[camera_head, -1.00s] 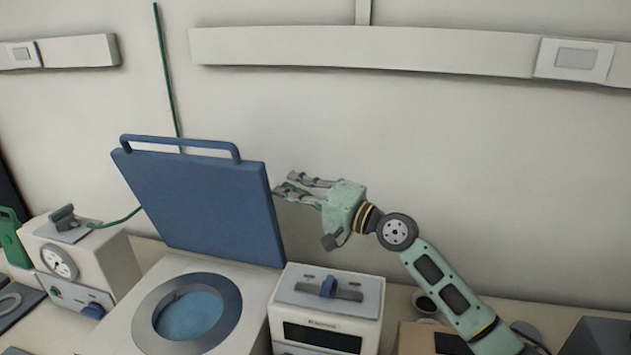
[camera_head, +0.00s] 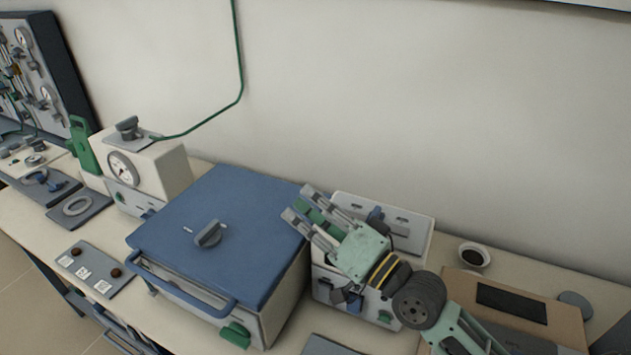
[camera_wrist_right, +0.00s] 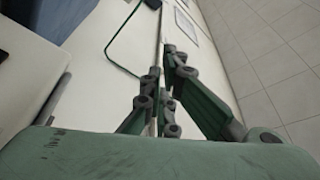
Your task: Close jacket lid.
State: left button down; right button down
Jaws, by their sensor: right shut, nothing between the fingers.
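The blue jacket lid (camera_head: 222,225) lies flat over the top of its pale box-shaped unit (camera_head: 285,310), and the round opening is hidden beneath it. The lid's bar handle (camera_head: 180,290) is at the front edge, and a dark knob (camera_head: 208,234) sits on its top face. My right gripper (camera_head: 297,203) is shut and empty, just above the lid's right back corner; I cannot tell if it touches the lid. It also shows in the right wrist view (camera_wrist_right: 165,75). My left gripper is not in view.
A white instrument box (camera_head: 410,225) stands right of the unit, partly behind my right arm. A gauge box (camera_head: 150,170) with a green hose stands to the left. A control plate (camera_head: 92,268) lies at front left. A brown box (camera_head: 515,300) and dark cup (camera_head: 473,256) are at right.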

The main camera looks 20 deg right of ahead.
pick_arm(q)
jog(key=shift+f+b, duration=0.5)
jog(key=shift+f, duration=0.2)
pick_arm(e)
jog(key=shift+s+a+f, duration=0.25)
jog(key=shift+a+f, duration=0.05)
jog(key=shift+f, duration=0.3)
jog(key=shift+s+a+f, duration=0.2)
jog(key=shift+a+f, duration=0.05)
jog(key=shift+f, duration=0.4)
jog(key=shift+s+a+f, duration=0.25)
jog(key=shift+a+f, duration=0.05)
jog(key=shift+f, duration=0.3)
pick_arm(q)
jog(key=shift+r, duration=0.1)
pick_arm(e)
jog(key=shift+r, duration=0.1)
